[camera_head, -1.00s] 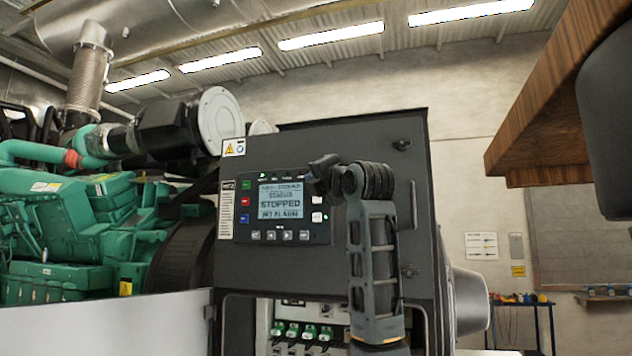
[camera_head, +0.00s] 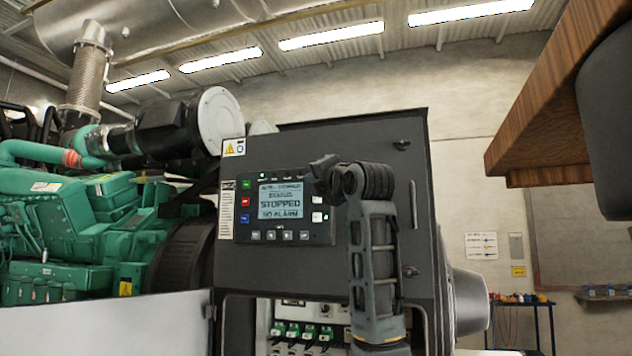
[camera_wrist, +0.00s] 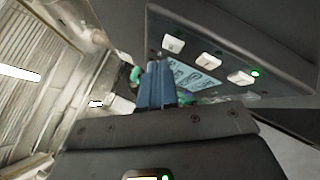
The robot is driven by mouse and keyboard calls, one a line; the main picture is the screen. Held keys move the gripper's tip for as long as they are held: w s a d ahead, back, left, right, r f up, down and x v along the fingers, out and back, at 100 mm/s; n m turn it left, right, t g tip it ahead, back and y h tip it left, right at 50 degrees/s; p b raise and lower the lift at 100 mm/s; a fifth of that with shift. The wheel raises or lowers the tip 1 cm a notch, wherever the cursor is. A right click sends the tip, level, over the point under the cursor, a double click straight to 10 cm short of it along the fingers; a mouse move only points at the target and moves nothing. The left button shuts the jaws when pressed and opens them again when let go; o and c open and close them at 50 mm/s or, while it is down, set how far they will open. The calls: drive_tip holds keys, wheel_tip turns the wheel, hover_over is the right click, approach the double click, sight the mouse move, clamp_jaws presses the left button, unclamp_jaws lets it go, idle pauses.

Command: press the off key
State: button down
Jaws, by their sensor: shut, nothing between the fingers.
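The dark control panel (camera_head: 326,238) is on the grey cabinet front, and its lit screen (camera_head: 281,200) reads STOPPED and NO ALARM. Left of the screen are a green key (camera_head: 246,184), a red key (camera_head: 245,202) and a blue key (camera_head: 245,218). Their labels are too small to read, so I cannot tell which is the off key. My gripper (camera_head: 318,166) is at the panel's upper right. In the wrist view, my gripper's fingers (camera_wrist: 155,70) are together and empty. Three pale keys show beyond, one (camera_wrist: 240,77) beside a green light. Contact cannot be told.
A row of small keys (camera_head: 271,235) lies below the screen. An open bay with green connectors (camera_head: 309,332) is under the panel. The green engine (camera_head: 75,215) stands at left. A wooden structure (camera_head: 545,115) hangs at upper right.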

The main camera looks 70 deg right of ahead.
drive_tip(key=shift+d, duration=0.35)
drive_tip(key=shift+d, duration=0.45)
idle(0.6)
drive_tip(key=shift+a, duration=0.9)
drive_tip(key=shift+a, duration=0.1)
drive_tip(key=shift+s+a, duration=0.15)
drive_tip(key=shift+a, duration=1.3)
drive_tip(key=shift+s+a, duration=0.1)
drive_tip(key=shift+a, duration=1.35)
